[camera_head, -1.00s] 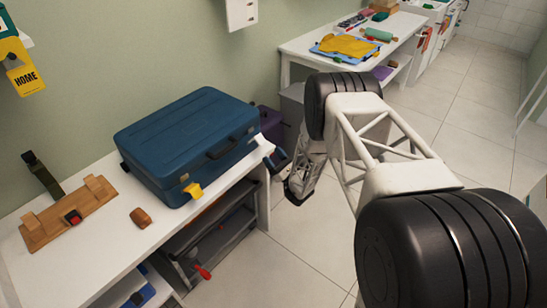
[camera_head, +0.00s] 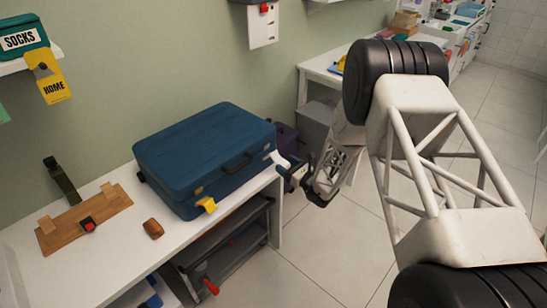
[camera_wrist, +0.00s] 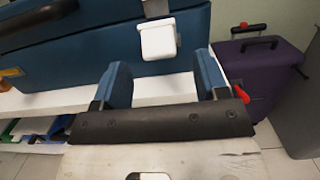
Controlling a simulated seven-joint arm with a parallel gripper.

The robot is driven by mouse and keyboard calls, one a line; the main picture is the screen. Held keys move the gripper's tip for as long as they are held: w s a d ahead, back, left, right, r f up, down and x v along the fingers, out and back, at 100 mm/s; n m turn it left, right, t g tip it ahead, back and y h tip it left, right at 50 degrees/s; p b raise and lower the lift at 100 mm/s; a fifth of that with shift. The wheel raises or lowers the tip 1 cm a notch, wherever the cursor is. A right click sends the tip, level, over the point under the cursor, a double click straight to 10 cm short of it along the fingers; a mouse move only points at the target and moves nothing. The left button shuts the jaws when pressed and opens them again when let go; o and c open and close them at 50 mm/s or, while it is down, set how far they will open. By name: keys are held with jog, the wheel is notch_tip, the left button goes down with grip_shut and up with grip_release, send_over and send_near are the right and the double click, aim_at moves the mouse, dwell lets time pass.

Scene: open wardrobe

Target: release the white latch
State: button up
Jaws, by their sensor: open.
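The white latch (camera_wrist: 158,41) sits on the front of the blue suitcase (camera_wrist: 100,38), below a grey metal bracket, in the wrist view. In the head view the white latch (camera_head: 279,158) shows at the suitcase's right end, and a yellow latch (camera_head: 207,204) is on its front left. The suitcase (camera_head: 205,150) lies closed on the white bench. My gripper (camera_wrist: 164,82) is open and empty, its two blue-padded fingers apart. The latch is ahead of the gap between them, with no contact visible. In the head view my gripper (camera_head: 297,174) is just right of the latch.
The white bench (camera_head: 85,275) holds a wooden board (camera_head: 72,228) with a red-black piece and a brown block (camera_head: 153,229). A purple suitcase (camera_wrist: 262,75) stands on the floor to the right. Open floor (camera_head: 310,255) lies in front.

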aim_at(273, 156)
jog(key=shift+s+d+r+g+h, duration=0.2)
jog(key=shift+s+r+g+h, duration=0.1)
jog(key=shift+s+g+h, duration=0.15)
jog(key=shift+w, duration=0.1)
jog(key=shift+x, duration=3.9)
jog(key=shift+f, duration=0.1)
jog(key=shift+c, duration=0.3)
jog(key=c, duration=0.7)
